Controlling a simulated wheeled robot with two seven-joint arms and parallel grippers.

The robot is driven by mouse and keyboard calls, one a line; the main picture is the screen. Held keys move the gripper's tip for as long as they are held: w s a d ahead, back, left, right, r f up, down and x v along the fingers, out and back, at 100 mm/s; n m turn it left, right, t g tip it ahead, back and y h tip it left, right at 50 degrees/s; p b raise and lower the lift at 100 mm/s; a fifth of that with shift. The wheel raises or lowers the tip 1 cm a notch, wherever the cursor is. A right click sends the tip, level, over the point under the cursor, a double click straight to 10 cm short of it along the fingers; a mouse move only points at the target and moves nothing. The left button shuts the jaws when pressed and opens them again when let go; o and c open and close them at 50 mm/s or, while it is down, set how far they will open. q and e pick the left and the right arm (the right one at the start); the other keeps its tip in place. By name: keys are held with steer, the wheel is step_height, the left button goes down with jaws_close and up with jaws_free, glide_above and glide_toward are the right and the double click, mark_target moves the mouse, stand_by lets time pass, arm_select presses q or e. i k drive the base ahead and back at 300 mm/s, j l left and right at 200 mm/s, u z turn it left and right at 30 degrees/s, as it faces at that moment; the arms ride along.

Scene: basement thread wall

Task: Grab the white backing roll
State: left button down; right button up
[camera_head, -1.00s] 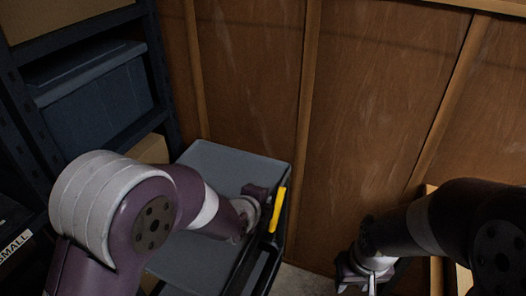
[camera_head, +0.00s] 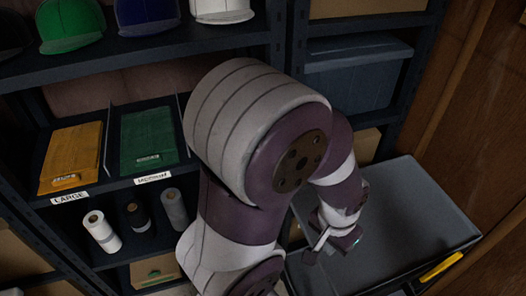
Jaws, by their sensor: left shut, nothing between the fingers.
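The white backing roll (camera_head: 102,232) stands tilted in the picture on a lower shelf at the left, at the left end of a row of rolls. My left gripper (camera_head: 318,246) is shut and empty, over the near left part of a grey cart top, well to the right of the white roll. My left arm lies between them in the picture. My right gripper is out of view.
Folded yellow (camera_head: 72,158) and green (camera_head: 148,136) cloths lie on the shelf above. The grey cart (camera_head: 424,222) has a yellow handle (camera_head: 441,266).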

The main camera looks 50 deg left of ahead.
mark_target(95, 222)
steer(key=u, duration=2.95)
